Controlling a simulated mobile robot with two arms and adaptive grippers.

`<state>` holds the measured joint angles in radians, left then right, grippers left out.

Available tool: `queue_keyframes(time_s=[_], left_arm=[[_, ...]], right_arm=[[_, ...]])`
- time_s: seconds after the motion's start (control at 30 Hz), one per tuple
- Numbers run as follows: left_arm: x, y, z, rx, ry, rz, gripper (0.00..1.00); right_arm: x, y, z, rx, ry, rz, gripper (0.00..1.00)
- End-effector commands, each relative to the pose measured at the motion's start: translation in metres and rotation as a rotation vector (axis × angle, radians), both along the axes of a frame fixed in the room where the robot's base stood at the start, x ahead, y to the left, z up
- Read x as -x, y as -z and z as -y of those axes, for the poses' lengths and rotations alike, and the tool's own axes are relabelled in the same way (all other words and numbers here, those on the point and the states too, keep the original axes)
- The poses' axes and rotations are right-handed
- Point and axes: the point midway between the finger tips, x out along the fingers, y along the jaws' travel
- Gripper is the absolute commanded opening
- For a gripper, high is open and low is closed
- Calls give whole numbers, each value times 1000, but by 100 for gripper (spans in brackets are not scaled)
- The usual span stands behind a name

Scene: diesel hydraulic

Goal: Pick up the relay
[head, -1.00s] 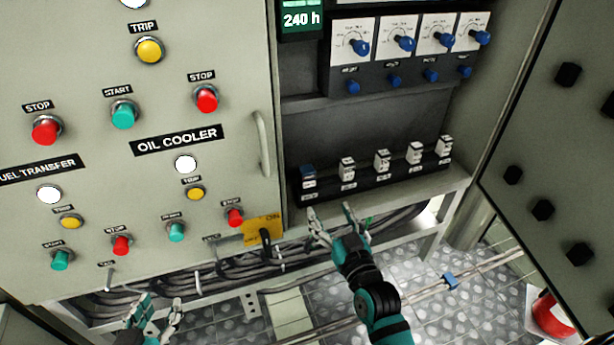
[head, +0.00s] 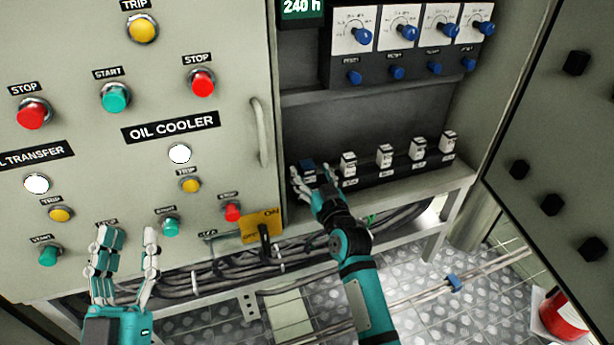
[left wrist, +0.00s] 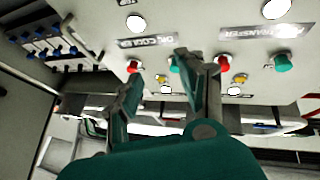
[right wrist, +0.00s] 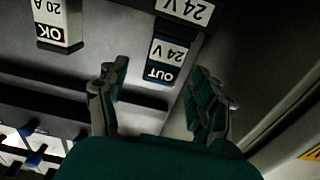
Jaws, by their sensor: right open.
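A small blue-topped relay (head: 308,167) is at the left end of the row on the dark rail in the open cabinet. In the right wrist view it is a dark block (right wrist: 168,55) with blue bands, labelled "24 V" and "OUT". My right gripper (head: 312,180) is open at this relay, with its fingers to either side in the picture. In the right wrist view the fingers (right wrist: 157,75) are apart, with the relay showing between and beyond them; I cannot see contact. My left gripper (head: 127,238) is open and empty before the lower control panel.
Several white modules (head: 384,156) stand in a row to the right on the rail. Above is a panel with blue knobs (head: 404,37). A door handle (head: 262,132) and a yellow ON tag (head: 262,222) are close on the left. Cables (head: 225,272) run below the cabinet shelf (head: 400,195).

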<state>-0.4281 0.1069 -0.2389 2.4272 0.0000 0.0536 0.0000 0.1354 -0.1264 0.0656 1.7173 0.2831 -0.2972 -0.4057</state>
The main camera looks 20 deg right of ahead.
Motion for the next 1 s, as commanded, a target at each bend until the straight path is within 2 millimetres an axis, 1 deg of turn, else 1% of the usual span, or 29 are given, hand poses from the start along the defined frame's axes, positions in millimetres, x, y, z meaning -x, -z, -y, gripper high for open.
queue_keyframes(time_s=[0.03,0.2,0.3,0.43,0.63,0.67,1.0], left_arm=[[4,-5,0,16,4,55,40],[23,-31,-1,66,13,228,40],[32,-40,-2,85,17,294,40],[37,-45,-3,97,18,330,40],[37,-46,-3,98,18,334,40],[37,-46,-3,98,18,334,40],[37,-46,-3,96,18,332,40]], right_arm=[[-6,2,-1,-1,0,3,65],[-23,1,-1,-2,1,1,65],[-31,1,-1,-1,1,0,65],[-34,0,-1,0,1,0,65],[-34,-1,-1,0,1,0,65],[-34,-1,-1,0,1,0,64],[-34,0,-1,0,2,0,20]])
